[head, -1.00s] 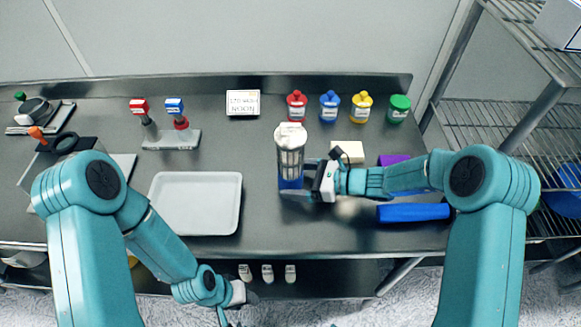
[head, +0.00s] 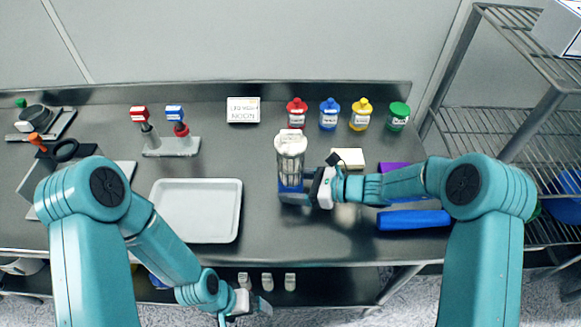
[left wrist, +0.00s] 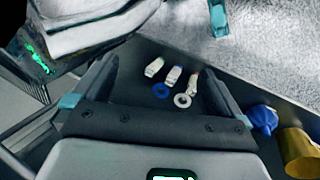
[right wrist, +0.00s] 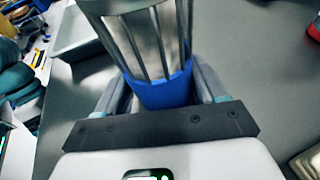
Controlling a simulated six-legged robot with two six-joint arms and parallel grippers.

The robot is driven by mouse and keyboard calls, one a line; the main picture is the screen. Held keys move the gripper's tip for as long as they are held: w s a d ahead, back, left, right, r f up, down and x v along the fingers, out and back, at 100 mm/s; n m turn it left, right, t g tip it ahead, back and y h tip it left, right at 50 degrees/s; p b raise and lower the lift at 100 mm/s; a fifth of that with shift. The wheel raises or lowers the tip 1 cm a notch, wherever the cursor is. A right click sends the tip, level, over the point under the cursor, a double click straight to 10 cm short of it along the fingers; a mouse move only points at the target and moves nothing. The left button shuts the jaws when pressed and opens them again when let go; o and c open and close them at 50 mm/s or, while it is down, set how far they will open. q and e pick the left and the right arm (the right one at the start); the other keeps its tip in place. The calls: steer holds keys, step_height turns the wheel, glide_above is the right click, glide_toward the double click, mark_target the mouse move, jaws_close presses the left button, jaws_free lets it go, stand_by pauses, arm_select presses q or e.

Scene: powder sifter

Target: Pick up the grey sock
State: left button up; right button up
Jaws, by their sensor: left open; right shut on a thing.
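I cannot make out a thing that is surely a grey sock. Three small pale items (left wrist: 172,75) lie in a row on the dark lower shelf (left wrist: 140,52), with a blue ring (left wrist: 160,91) and a white ring (left wrist: 182,100) by them. They also show in the head view (head: 267,281). My left gripper (head: 258,306) is open and empty near them; in the left wrist view they lie between its fingers. My right gripper (head: 300,194) is shut on the blue lower part of an upright clear sifter cylinder (head: 290,157), which also shows in the right wrist view (right wrist: 163,92).
A white tray (head: 157,215) lies on the table left of the sifter. Several coloured jars (head: 329,114) stand along the back. Blue (head: 413,219) and purple rolls lie at the right. A wire rack (head: 500,122) stands at the far right. A blue thing (left wrist: 263,118) and a yellow container (left wrist: 298,150) flank my left gripper.

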arm_select(q)
step_height(320, 180, up, 4)
steer(key=s+d+f+m+g+y, duration=0.1)
steer(key=s+d+m+g+y, duration=0.1)
steer(key=m+g, duration=0.25)
step_height(320, 180, up, 40)
steer(key=m+t+y, duration=0.2)
steer(key=m+t, duration=0.9)
steer(key=m, duration=2.2)
glide_above(291, 139)
steer(key=s, duration=0.5)
steer(key=shift+n, duration=0.25)
steer(key=x, duration=1.1)
steer(key=shift+a+f, duration=0.1)
steer(key=shift+f, duration=0.05)
steer(key=c, duration=1.4)
